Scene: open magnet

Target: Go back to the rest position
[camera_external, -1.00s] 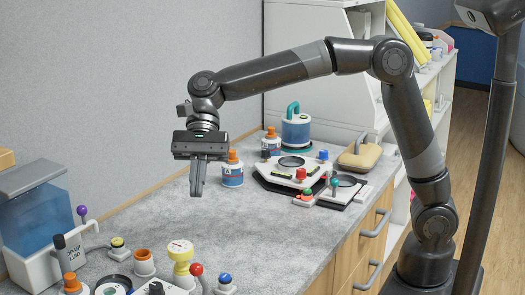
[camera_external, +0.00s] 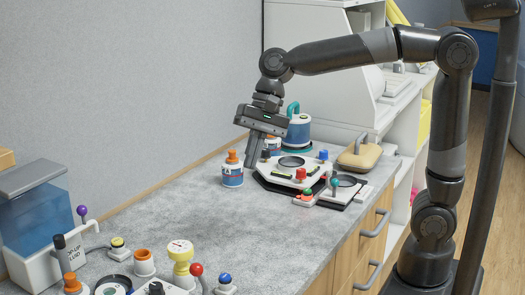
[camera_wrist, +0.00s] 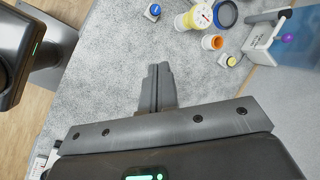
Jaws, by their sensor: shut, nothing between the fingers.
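My gripper (camera_external: 252,150) is shut and empty. In the external view it hangs tilted above the grey counter (camera_external: 185,222), with its fingertips pointing down beside a white and blue bottle with an orange cap (camera_external: 232,170). In the wrist view the closed fingers of my gripper (camera_wrist: 158,80) point over the bare counter. My arm reaches in from the right and bends down at the wrist.
A tan case (camera_external: 360,155) lies at the right. A blue tank (camera_external: 38,215), a yellow gauge (camera_external: 181,256) and several knobs are at front left. The middle counter is clear.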

